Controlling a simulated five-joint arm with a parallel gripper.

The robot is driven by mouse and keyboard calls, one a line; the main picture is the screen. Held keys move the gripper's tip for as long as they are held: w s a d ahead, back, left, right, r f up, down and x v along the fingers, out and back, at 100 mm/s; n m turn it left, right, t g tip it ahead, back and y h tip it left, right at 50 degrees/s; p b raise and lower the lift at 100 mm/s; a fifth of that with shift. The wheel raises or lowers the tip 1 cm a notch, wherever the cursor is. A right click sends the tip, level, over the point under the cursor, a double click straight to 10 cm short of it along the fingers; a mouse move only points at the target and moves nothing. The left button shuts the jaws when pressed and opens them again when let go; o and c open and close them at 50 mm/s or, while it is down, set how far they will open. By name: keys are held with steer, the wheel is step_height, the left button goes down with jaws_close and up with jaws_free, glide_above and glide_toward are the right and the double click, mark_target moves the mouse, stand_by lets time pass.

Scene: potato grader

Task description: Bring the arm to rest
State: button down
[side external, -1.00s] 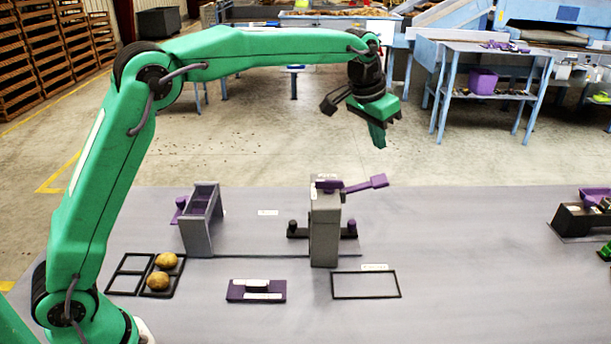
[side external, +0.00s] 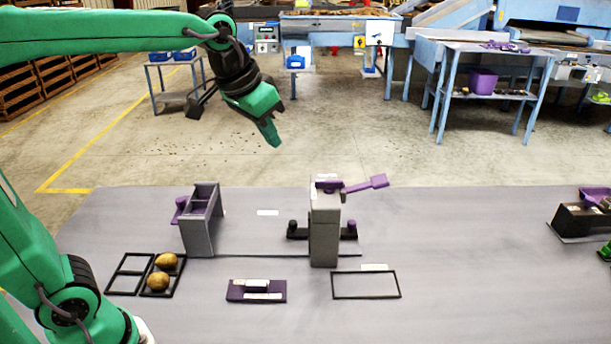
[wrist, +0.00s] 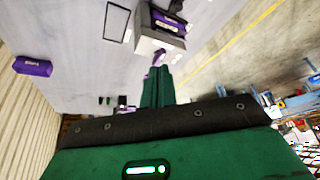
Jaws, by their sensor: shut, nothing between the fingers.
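My gripper (side external: 274,138) is green, shut and empty. In the side external view it hangs in the air above and behind the work table (side external: 480,290), between the grey stand on the left and the grey post in the middle, and touches nothing. In the wrist view its closed fingers (wrist: 157,75) point away from the camera, with the table at the upper left and the floor at the right. My upper arm reaches in from the left edge, and its elbow is out of frame.
A grey post (side external: 325,235) with a purple paddle (side external: 365,185), a grey stand (side external: 200,230), a purple block (side external: 257,290), a black outline frame (side external: 366,298) and a divided tray (side external: 125,275) with two potatoes (side external: 158,281) are on the table. Open floor lies behind.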

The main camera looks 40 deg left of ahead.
steer(key=s+a+f, duration=0.1)
steer(key=s+f, duration=0.3)
steer(key=s, duration=0.4)
steer(key=s+a+f+n, duration=0.1)
steer(key=s+a+f, duration=0.1)
steer(key=s, duration=0.5)
steer(key=shift+s+a+f+t, duration=0.15)
steer(key=shift+s+f+t, duration=0.2)
steer(key=shift+f, duration=0.5)
